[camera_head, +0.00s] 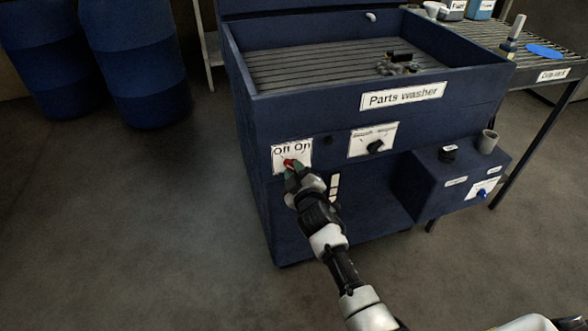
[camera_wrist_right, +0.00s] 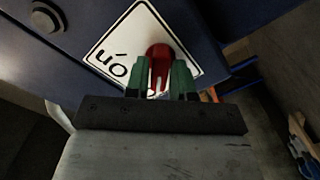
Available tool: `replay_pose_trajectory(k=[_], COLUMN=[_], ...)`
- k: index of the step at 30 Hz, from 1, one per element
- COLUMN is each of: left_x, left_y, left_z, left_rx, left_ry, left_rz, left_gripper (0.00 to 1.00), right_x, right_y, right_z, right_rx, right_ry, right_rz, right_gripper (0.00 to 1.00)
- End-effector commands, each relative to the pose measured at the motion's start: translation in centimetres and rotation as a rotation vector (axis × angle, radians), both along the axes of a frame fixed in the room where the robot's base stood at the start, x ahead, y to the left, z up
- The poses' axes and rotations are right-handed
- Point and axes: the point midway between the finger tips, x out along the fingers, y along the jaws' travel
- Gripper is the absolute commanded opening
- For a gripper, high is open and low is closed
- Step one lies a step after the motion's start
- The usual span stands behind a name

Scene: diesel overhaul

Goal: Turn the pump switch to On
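The pump switch (camera_head: 289,163) is a red knob on a white plate (camera_head: 305,148) marked "Off On", on the front left of the blue parts washer. In the head view its visible part leans toward the "Off" side. My right gripper (camera_head: 294,170) reaches up to it from below. In the right wrist view the red knob (camera_wrist_right: 159,52) sits between the two green fingertips (camera_wrist_right: 160,80), one on each side. Whether they press on it cannot be told. The gripper hides part of the knob and of the plate. My left gripper is not in view.
The parts washer's tub (camera_head: 330,70) is above the switch. A black knob (camera_head: 375,146) on another white plate is to the right. A blue box (camera_head: 460,175) juts out at the lower right. Blue barrels (camera_head: 135,60) stand at the back left, with clear floor in front.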

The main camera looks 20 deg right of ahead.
Motion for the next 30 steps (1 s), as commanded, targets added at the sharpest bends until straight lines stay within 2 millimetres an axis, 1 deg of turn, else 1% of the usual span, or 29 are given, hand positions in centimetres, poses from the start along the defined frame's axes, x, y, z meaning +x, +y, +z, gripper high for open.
replay_pose_trajectory(k=[1,2,3,6,8,9,11,12,17,21,26,27,30], left_x=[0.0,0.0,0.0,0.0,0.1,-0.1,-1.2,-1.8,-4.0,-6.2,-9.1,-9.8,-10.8], left_y=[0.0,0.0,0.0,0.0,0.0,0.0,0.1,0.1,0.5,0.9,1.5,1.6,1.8], left_z=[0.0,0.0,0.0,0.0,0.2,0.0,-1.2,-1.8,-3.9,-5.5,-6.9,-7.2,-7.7], left_rx=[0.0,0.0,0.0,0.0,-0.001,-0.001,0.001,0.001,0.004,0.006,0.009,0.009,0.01], left_ry=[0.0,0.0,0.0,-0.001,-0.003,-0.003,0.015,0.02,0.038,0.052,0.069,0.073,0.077], left_rz=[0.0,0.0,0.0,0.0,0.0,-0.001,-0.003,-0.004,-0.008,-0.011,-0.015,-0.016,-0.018], left_gripper=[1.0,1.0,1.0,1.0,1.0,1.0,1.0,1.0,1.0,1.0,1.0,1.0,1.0], right_x=[0.0,0.0,0.0,0.0,0.0,0.0,0.0,0.0,0.0,0.0,0.0,0.0,0.0], right_y=[0.0,0.0,0.0,0.0,0.0,0.0,0.0,0.0,-0.2,-0.3,-0.4,-0.4,-0.5], right_z=[0.0,0.0,0.0,0.0,0.0,0.1,0.2,0.2,0.2,0.2,0.1,0.1,0.0], right_rx=[0.0,0.0,0.0,0.003,0.035,0.083,0.192,0.274,0.55,0.771,1.058,1.146,1.356], right_ry=[0.0,0.0,0.0,0.0,0.001,0.004,0.008,0.011,0.022,0.03,0.04,0.043,0.051], right_rz=[0.0,0.0,0.0,0.0,0.0,-0.001,-0.001,-0.001,-0.001,-0.002,-0.003,-0.003,-0.003], right_gripper=[0.16,0.11,0.1,0.11,0.11,0.11,0.11,0.11,0.11,0.11,0.11,0.11,0.11])
